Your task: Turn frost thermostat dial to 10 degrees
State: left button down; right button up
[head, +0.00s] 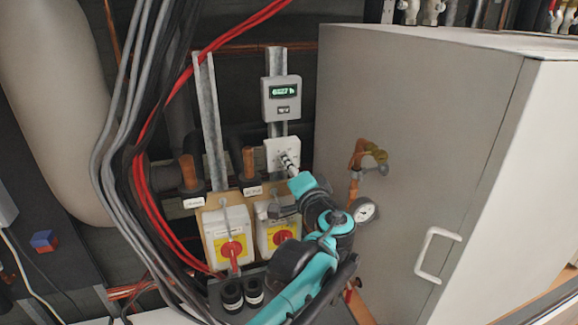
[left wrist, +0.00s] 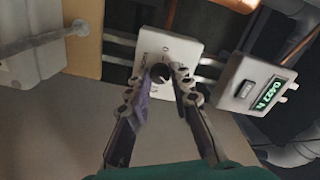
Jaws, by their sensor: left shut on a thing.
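The frost thermostat is a small white box (head: 273,145) on a metal rail in the middle of the head view. In the left wrist view its white faceplate (left wrist: 170,46) shows at the top middle, with a dark round dial (left wrist: 160,71) on it. My left gripper (head: 286,160) reaches up to the box from the lower right. In the left wrist view its two fingers (left wrist: 159,82) stand on either side of the dial and are shut on it. The scale marks are too small to read, so I cannot tell the setting. My right gripper is not in view.
A grey meter with a green display (head: 281,89) sits just above the thermostat. Red and grey cables (head: 140,150) hang at left.

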pick_arm(q)
jog(key=shift+f, duration=0.1)
jog(key=c, duration=1.3)
grip_release()
jog(key=shift+c, duration=0.2)
jog(key=v, duration=1.2)
